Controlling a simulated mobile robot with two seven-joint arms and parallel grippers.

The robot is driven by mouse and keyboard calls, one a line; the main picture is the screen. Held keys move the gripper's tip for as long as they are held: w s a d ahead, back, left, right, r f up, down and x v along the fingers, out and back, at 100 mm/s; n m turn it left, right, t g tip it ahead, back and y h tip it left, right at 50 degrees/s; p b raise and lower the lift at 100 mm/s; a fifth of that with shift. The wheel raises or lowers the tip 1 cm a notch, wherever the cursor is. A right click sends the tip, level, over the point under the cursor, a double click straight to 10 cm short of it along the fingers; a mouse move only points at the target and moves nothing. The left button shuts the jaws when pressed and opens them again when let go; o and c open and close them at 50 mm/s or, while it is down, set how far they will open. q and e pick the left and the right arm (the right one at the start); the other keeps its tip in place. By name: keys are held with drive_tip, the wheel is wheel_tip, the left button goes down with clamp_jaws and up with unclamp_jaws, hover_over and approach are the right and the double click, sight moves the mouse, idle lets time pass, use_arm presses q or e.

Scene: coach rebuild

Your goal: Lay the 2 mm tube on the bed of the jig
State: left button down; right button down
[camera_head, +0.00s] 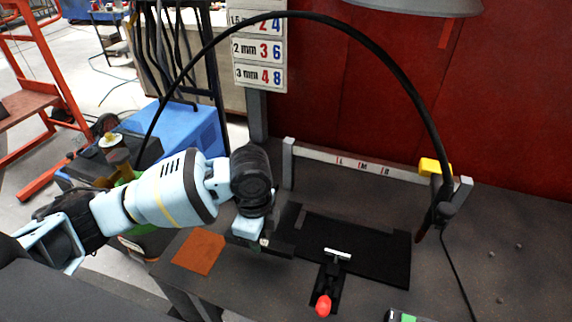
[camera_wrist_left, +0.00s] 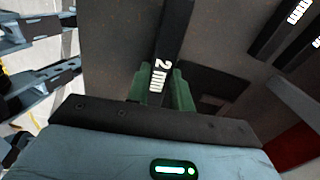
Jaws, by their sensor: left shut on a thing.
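My left gripper (camera_head: 262,243) is above the bench, just left of the jig. In the left wrist view its green fingers (camera_wrist_left: 163,88) are shut on the 2 mm tube (camera_wrist_left: 173,40), a dark bar with a white "2mm" mark. The tube runs from between the fingers toward the top of that view; in the head view I cannot make it out clearly against the dark bench. The jig's black bed (camera_head: 385,262) lies flat on the bench, with a pale bar across its front part and a red-tipped clamp handle (camera_head: 323,305) at its front. My right gripper is not in view.
An orange patch (camera_head: 198,251) lies left of the jig. A marked rail (camera_head: 340,159) stands behind it, with a dark torch (camera_head: 437,205) and arched cable at its right end. A device with a green display (camera_head: 407,317) is at the front. The right bench is mostly clear.

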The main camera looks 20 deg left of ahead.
use_arm(q)
drive_tip(key=shift+r, duration=0.1)
drive_tip(key=n, duration=0.1)
drive_tip(key=r+n, duration=0.1)
drive_tip(key=n, duration=0.1)
drive_tip(key=a+n, duration=0.1)
drive_tip(key=shift+s+r+n, duration=0.15)
drive_tip(key=shift+r+n, duration=0.15)
drive_tip(key=shift+n, duration=0.1)
drive_tip(key=n, duration=0.1)
drive_tip(key=a+r+n, duration=0.1)
drive_tip(key=n, duration=0.2)
drive_tip(key=shift+s+a+r+n, duration=0.15)
drive_tip(key=shift+r+n, duration=0.15)
drive_tip(key=shift+n, duration=0.1)
drive_tip(key=n, duration=0.1)
drive_tip(key=r+n, duration=0.1)
drive_tip(key=n, duration=0.1)
drive_tip(key=a+n, duration=0.1)
drive_tip(key=shift+s+r+n, duration=0.25)
drive_tip(key=shift+r+n, duration=0.05)
drive_tip(key=n, duration=0.2)
drive_tip(key=a+r+n, duration=0.1)
drive_tip(key=n, duration=0.1)
drive_tip(key=shift+s+r, duration=0.15)
drive_tip(key=shift+s, duration=0.05)
